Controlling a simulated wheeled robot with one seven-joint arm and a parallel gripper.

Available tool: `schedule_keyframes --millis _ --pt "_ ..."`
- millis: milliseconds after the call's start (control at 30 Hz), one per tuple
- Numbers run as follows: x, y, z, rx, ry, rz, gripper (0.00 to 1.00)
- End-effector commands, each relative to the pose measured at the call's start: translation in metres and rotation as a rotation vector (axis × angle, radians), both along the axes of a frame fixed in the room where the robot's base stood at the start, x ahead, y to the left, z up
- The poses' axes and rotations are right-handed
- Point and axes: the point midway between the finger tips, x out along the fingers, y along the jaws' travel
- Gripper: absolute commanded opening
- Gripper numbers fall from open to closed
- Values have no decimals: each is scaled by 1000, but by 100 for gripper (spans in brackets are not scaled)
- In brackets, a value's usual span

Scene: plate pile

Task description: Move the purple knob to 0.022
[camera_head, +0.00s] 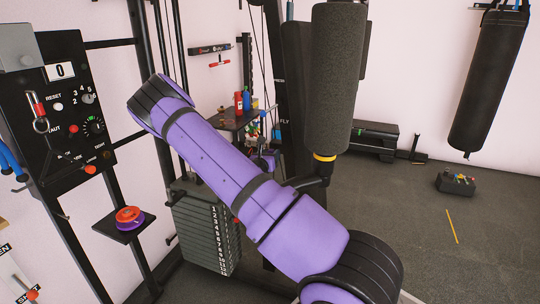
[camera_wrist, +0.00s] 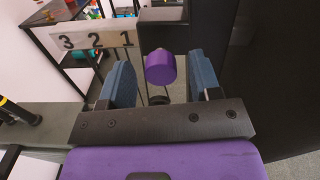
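The purple knob (camera_wrist: 160,68) shows in the wrist view as a short purple cylinder just below a plate (camera_wrist: 95,39) marked 3, 2, 1. My gripper (camera_wrist: 160,60) is open, with one blue finger to the left of the knob and one to the right. Gaps show on both sides, so the fingers appear not to touch it. How far the fingertips reach along the knob is hard to tell. In the head view my purple arm crosses the middle. I cannot make out the knob or the gripper there for certain.
A numbered weight stack (camera_head: 208,232) stands behind my arm. A black control panel (camera_head: 55,110) is at the left, above a small shelf (camera_head: 122,228) with a red and purple item. A grey padded column (camera_head: 330,80) stands close to the right. Open floor lies further right.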

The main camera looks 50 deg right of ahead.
Motion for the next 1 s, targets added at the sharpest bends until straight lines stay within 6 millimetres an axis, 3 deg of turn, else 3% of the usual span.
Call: schedule_keyframes --millis 367,800,1000 --pt "-2 5 1 -1 -1 0 57" --pt "-31 75 0 0 1 1 57" --pt "-39 95 0 0 0 -1 57"
